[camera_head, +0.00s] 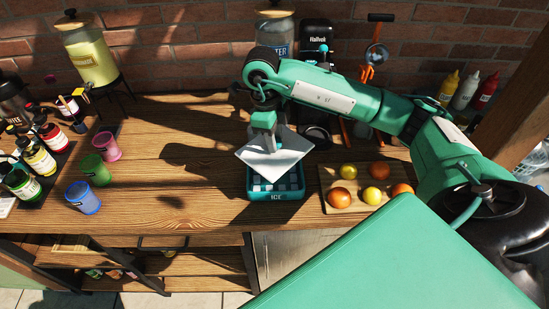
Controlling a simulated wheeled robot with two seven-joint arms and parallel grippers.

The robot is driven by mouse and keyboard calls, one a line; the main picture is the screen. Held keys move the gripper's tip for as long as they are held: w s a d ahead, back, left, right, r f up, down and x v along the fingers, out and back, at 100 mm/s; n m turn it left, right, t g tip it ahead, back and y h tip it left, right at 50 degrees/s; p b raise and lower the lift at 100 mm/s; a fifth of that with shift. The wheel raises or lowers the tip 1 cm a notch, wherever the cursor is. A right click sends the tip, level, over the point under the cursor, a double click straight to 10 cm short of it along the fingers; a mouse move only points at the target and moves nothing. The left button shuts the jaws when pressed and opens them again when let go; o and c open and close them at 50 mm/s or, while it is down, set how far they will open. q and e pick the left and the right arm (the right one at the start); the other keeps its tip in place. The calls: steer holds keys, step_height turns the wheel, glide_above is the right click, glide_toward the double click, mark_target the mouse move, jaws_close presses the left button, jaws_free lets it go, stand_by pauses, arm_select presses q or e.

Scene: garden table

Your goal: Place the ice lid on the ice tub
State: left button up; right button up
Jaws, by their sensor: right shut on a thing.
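The ice tub (276,195) is a teal box marked ICE, standing on the wooden table near its front edge. Pale and dark squares show inside it. The ice lid (289,158) is a thin white-grey panel, tilted and turned against the tub, covering its back part in the picture. My right gripper (268,143) points down and is shut on the lid, holding it above the tub. I cannot tell whether the lid touches the rim. My left gripper is not in view.
A wooden board (334,177) with oranges and lemons is right of the tub. Cups, pink (107,147), green (95,169) and blue (83,198), stand left, near several bottles (38,158). A yellow drink dispenser (88,55) stands behind. Table between cups and tub is clear.

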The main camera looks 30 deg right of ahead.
mark_target(274, 158)
step_height(274, 158, down, 9)
steer(key=p, duration=0.2)
steer(key=shift+r+p, duration=0.15)
steer(key=shift+p, duration=0.2)
steer(key=o, duration=1)
steer(key=shift+r, duration=0.2)
steer(key=r+b, duration=0.1)
steer(key=r, duration=0.2)
steer(key=w+r+b, duration=0.1)
steer(key=r, duration=0.2)
steer(key=a+r+b, duration=0.1)
steer(key=r, duration=0.2)
steer(key=shift+w+r+b, duration=0.2)
steer(key=shift+r+b, duration=0.15)
steer(key=shift+r, duration=0.95)
steer(key=shift+f, duration=0.1)
